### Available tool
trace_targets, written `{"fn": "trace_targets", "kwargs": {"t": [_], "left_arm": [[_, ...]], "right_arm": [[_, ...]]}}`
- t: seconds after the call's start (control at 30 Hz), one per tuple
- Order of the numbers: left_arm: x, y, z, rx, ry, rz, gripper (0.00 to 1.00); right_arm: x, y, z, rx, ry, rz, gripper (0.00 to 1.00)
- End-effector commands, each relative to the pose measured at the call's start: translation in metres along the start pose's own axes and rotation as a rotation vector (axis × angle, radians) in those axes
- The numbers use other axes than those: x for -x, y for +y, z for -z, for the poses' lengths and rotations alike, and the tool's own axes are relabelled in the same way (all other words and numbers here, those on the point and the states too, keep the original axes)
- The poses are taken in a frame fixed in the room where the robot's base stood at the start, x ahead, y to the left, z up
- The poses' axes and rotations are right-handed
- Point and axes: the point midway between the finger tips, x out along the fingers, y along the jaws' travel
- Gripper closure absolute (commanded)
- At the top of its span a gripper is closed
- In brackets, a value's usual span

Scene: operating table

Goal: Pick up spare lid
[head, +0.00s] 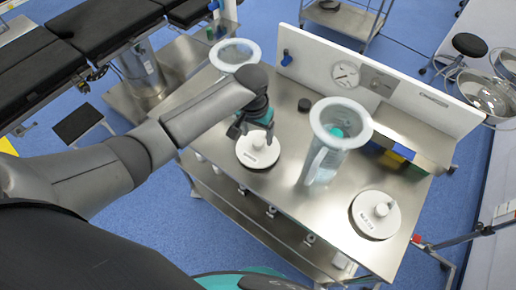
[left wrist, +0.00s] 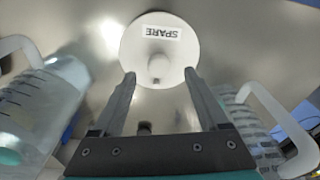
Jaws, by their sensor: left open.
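The spare lid (left wrist: 150,45) is a white round disc with a "SPARE" label and a knob in the left wrist view. In the head view the lid under my left gripper (head: 258,153) lies flat on the steel table (head: 290,215). My left gripper (head: 254,126) is over this lid, pointing down. In the left wrist view its two fingers (left wrist: 160,76) are open, with the knob (left wrist: 158,67) showing between their tips; I cannot tell whether they touch it. My right gripper is not in view.
A clear jug (head: 324,165) with a white rim stands to the right of the lid, and another jug (head: 235,54) stands behind it. A second white lid (head: 376,215) lies at the right. A white back panel (head: 330,65) closes the table's far side.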

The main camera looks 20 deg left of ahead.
Motion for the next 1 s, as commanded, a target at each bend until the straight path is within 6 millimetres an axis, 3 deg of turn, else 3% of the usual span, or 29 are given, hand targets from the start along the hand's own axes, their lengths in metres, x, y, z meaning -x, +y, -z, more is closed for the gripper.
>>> {"fn": "trace_targets", "kwargs": {"t": [0.2, 0.5, 1.0], "left_arm": [[-0.028, 0.001, -0.002, 0.0, -0.001, 0.001, 0.23], [-0.03, 0.001, -0.001, 0.0, 0.001, 0.001, 0.24], [-0.03, 0.001, -0.001, 0.0, 0.001, 0.001, 0.81]], "right_arm": [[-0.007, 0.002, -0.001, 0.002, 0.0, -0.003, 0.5], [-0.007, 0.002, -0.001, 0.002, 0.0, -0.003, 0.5], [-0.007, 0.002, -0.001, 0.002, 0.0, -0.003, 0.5]]}}
